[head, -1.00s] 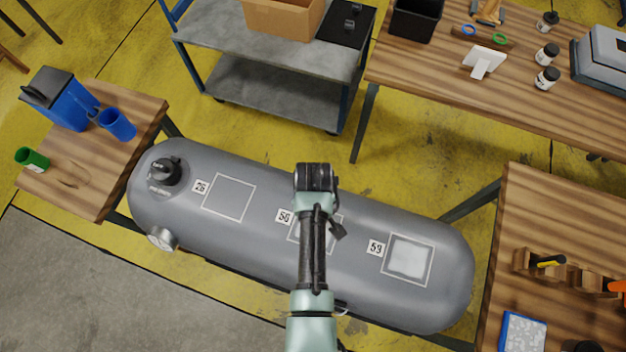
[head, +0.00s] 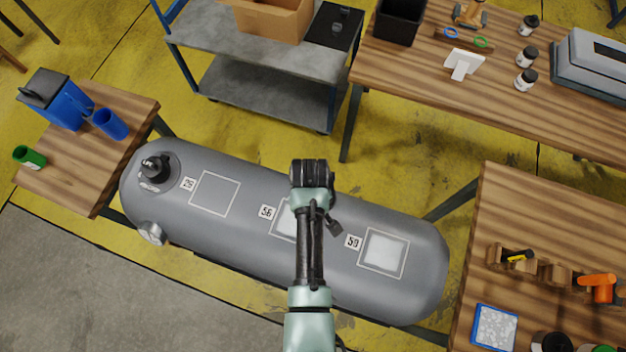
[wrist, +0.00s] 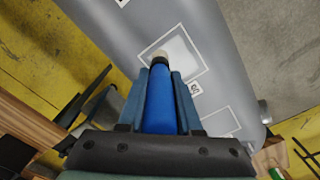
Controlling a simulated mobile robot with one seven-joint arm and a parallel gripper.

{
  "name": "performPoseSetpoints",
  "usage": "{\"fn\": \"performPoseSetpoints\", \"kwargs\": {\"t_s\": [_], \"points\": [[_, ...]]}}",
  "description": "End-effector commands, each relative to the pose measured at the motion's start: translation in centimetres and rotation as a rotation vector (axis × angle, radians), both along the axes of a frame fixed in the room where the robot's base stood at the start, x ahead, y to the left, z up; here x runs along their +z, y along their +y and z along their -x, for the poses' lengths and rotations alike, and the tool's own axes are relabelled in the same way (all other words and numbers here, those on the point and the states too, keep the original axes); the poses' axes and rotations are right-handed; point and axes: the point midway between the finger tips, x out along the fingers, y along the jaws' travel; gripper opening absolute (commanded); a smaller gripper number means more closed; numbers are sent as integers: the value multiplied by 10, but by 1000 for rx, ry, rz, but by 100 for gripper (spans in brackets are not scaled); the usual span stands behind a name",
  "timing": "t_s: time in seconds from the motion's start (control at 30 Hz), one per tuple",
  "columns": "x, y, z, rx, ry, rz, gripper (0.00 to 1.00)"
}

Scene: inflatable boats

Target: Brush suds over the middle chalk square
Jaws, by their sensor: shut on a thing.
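The grey inflatable tube (head: 340,285) bears three chalk squares. The middle chalk square (head: 274,232), beside a number tag (head: 267,211), is partly hidden behind my arm in the head view. A white suds patch lies inside it, clear in the wrist view (wrist: 186,53). My gripper (wrist: 162,82) is shut on a blue-handled brush (wrist: 160,105). Its pale bristle tip (wrist: 160,56) is over the near edge of the suds patch; I cannot tell if it touches. The right square (head: 383,252) is filled white; the left square (head: 214,193) is bare grey inside.
A black valve (head: 156,167) rises from the tube's left end. A grey cart (head: 260,60) stands behind the tube.

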Motion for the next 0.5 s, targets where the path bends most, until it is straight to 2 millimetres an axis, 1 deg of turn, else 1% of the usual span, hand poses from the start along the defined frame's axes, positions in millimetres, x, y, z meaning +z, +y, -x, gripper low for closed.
{"fn": "performPoseSetpoints", "kwargs": {"t_s": [0.03, 0.3, 0.4, 0.5], "points": [[9, 1, -1, 0, 0, 0, 0], [33, 4, -5, -1, 0, 0, 0], [38, 5, -7, -2, 0, 0, 0], [39, 6, -7, -2, 0, 0, 0]]}}
